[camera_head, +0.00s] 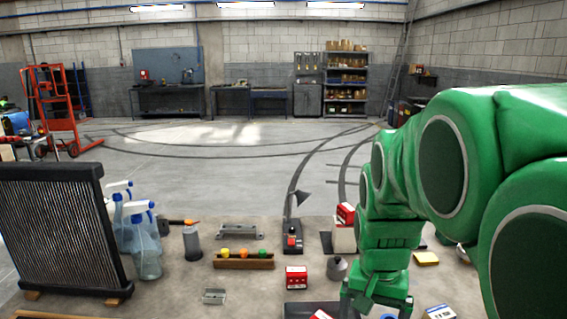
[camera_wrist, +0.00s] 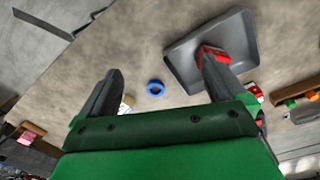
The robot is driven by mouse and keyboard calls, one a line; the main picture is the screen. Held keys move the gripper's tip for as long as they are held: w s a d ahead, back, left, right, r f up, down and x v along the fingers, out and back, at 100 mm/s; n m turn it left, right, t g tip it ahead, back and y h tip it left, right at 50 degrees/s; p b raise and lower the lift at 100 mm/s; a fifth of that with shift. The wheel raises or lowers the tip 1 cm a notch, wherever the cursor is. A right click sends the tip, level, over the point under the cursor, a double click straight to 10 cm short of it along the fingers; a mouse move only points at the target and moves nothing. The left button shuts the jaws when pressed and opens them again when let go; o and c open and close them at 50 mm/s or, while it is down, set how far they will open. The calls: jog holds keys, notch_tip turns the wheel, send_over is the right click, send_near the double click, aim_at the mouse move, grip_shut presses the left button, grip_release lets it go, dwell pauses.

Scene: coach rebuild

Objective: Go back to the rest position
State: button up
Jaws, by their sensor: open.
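My gripper (camera_head: 376,305) hangs low over the right part of the workbench at the end of my green arm. In the wrist view my gripper (camera_wrist: 160,85) has its two dark fingers spread wide, with nothing between them. A blue ring (camera_wrist: 155,87) lies on the bench in the gap beyond the fingers. A grey tray (camera_wrist: 182,55) lies beyond the right finger, with a red and white box (camera_wrist: 213,54) in it, partly hidden by that finger.
A radiator (camera_head: 58,225) and spray bottles (camera_head: 143,240) stand at the left. A yellow sponge-like block (camera_head: 426,258) lies right of my arm. The floor beyond is open.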

jog(key=s+a+f+n+g, duration=0.1)
jog(key=s+n, duration=0.3)
jog(key=s, duration=1.3)
jog(key=shift+s+a+f+g, duration=0.15)
jog(key=shift+s+f+g, duration=0.05)
jog(key=shift+f+g, duration=0.25)
